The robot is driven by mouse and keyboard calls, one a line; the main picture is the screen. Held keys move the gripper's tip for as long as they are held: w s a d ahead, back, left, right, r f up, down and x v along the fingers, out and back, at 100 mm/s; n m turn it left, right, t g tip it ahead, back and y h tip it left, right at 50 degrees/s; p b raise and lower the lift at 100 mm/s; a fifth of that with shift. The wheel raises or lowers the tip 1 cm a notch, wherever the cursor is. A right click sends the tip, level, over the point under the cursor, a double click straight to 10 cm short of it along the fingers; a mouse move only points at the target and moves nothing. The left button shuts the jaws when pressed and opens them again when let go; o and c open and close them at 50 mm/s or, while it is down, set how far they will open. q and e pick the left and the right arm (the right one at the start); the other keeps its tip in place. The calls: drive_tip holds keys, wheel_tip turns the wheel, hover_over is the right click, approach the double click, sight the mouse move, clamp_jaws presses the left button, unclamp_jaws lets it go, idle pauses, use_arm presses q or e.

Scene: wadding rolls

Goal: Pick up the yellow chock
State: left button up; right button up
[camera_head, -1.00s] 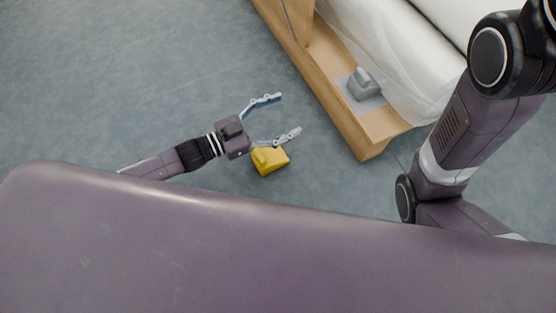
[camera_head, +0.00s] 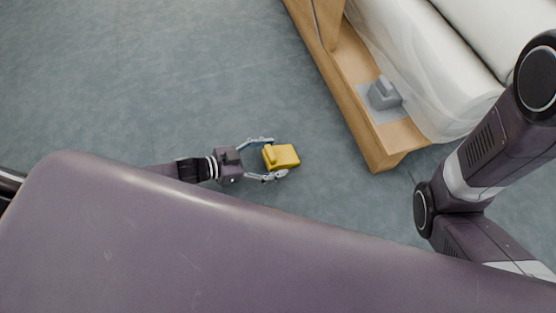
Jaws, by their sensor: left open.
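The yellow chock (camera_head: 284,156) lies on the grey floor, in the middle of the head view. My left gripper (camera_head: 279,158) comes in from the left, with one finger above and one below the near part of the chock in the picture. Its fingers are open and spread around the chock's left end. I cannot tell whether either finger touches it. My right arm shows at the right, but its gripper is out of view.
A wooden rack (camera_head: 372,140) with wrapped white rolls (camera_head: 415,60) stands at the upper right. A grey chock (camera_head: 383,93) sits on a grey plate on the rack's ledge. The floor (camera_head: 170,80) at the upper left is clear.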

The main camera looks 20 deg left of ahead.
use_arm(q)
drive_tip(key=shift+b+x, duration=0.35)
drive_tip(key=shift+x, duration=0.65)
drive_tip(key=c, duration=1.4)
drive_tip(key=shift+r, duration=0.15)
drive_tip(key=shift+c, duration=0.9)
